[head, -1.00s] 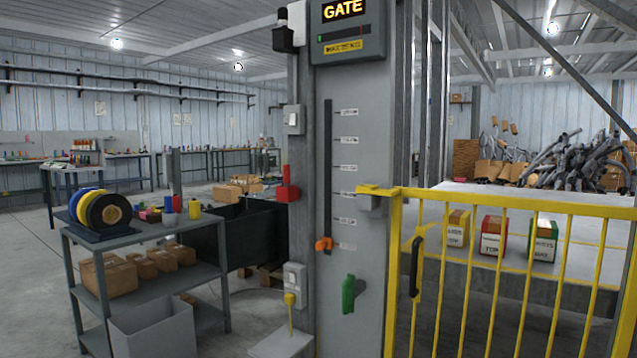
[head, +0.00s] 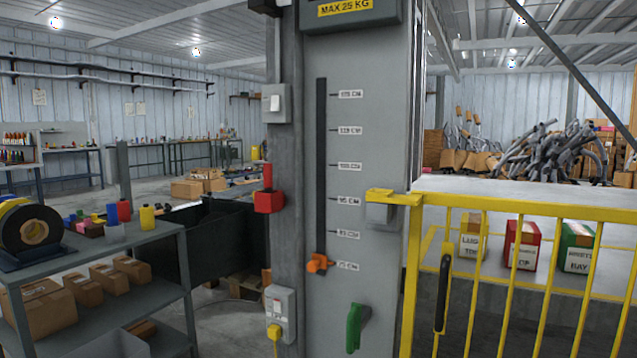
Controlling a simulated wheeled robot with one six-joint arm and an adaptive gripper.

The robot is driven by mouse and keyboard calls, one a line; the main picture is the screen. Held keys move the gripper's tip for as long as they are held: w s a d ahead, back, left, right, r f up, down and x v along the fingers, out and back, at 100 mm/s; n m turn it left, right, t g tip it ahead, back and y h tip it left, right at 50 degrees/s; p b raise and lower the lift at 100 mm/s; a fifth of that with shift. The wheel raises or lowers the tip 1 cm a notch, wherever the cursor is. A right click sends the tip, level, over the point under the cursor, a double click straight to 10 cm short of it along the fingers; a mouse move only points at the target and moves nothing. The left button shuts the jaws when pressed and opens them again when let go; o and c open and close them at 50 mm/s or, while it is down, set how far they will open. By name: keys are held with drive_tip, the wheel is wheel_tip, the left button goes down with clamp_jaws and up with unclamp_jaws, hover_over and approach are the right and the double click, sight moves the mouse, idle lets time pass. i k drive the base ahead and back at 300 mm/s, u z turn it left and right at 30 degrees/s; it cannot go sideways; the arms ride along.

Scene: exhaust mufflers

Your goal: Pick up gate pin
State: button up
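A red upright pin-like piece (head: 267,174) stands in a red block (head: 268,201) on the left side of the grey post; it looks most like the gate pin, but no label shows. The yellow gate (head: 530,202) stands to the right, its yellow top-left end (head: 393,197) meeting a grey box (head: 381,214) on the grey panel (head: 385,120). The gate looks closed and has a black handle (head: 442,294). My gripper is not in view.
An orange slider (head: 318,263) sits low in the panel's slot, above a green handle (head: 354,328). A grey shelf cart (head: 150,240) with spools and boxes is at the left. A dark bin (head: 225,232) stands behind the post. Boxes stand behind the gate.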

sight(267, 166)
drive_tip(key=z, duration=0.1)
drive_tip(key=i, duration=0.7)
drive_tip(key=u, duration=0.55)
drive_tip(key=i, duration=0.55)
drive_tip(key=u, duration=0.45)
